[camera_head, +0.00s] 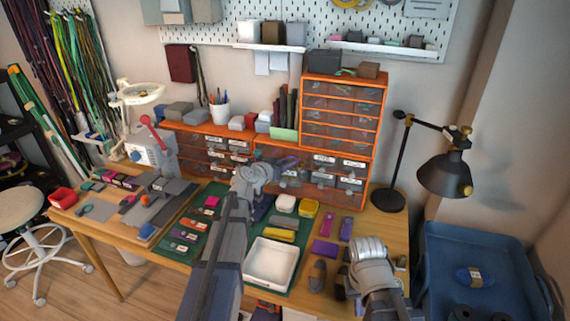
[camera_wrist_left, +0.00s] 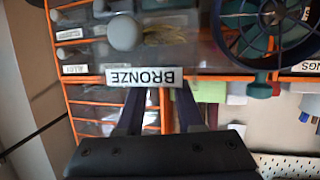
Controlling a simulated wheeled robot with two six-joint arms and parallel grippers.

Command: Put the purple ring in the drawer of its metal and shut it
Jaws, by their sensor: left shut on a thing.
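My left gripper (camera_head: 262,174) is at the drawer cabinet (camera_head: 268,152). In the left wrist view the picture is upside down. My left gripper's fingers (camera_wrist_left: 160,108) reach to a drawer front with a BRONZE label (camera_wrist_left: 145,77), which hides their tips. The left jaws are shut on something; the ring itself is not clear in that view. My right gripper (camera_head: 370,250) hangs over the table's right end, its jaws unclear.
A dark spoked wheel (camera_wrist_left: 270,32) is beside the drawer in the left wrist view. A white tray (camera_head: 271,263) and yellow and white boxes stand on the green mat. A black lamp (camera_head: 444,174) stands right, beyond it a blue cart (camera_head: 480,245).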

